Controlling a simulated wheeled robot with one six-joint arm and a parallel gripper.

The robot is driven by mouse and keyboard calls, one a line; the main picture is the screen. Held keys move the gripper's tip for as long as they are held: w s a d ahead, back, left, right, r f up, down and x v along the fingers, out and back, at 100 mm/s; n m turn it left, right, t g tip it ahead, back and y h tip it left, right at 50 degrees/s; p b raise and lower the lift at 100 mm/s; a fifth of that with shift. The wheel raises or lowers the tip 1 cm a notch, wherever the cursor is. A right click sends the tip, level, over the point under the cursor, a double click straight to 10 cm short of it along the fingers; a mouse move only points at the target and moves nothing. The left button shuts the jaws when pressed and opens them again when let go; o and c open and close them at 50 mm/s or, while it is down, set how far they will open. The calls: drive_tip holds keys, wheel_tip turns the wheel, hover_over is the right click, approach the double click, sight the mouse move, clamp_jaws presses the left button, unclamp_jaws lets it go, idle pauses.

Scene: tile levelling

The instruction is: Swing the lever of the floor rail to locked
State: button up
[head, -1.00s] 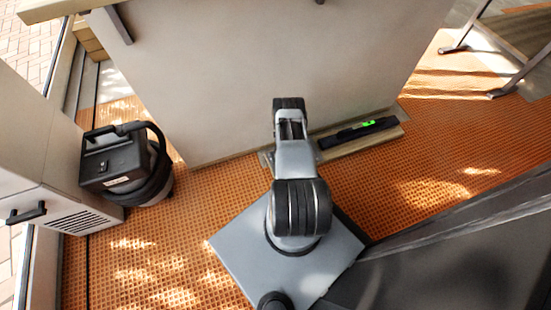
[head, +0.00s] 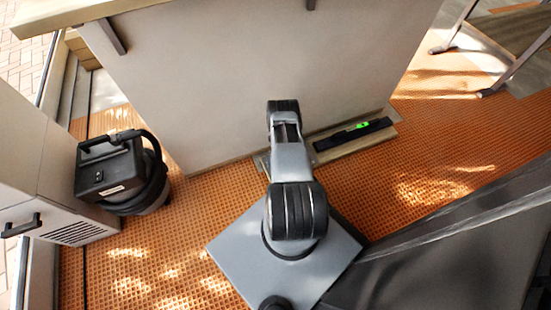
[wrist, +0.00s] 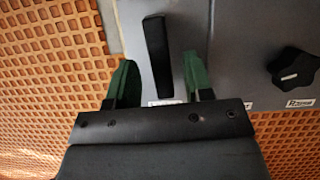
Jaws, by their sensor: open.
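The lever, a black bar (wrist: 157,55), stands on a grey plate (wrist: 225,30) at the top middle of the wrist view, tilted slightly. My gripper (wrist: 160,80) is open, with green-tipped fingers on either side of the lever's lower end. The right finger is nearer to the lever; I see no clear contact. A small white label partly shows below the lever, its text unreadable. In the head view the floor rail (head: 333,148) lies along the foot of the pale panel. My arm hides the lever and my fingers there.
A black star knob (wrist: 293,68) sits right of the lever. A black level with a green vial (head: 353,135) lies on the rail. A black vacuum (head: 112,172) stands at left near a cabinet (head: 60,210). The pale panel (head: 240,80) rises behind my arm. Orange perforated floor is open around.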

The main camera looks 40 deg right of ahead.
drive_tip(key=p+v, duration=0.5)
drive_tip(key=v, duration=0.7)
drive_tip(key=shift+s+r, duration=0.15)
drive_tip(key=shift+r, duration=0.15)
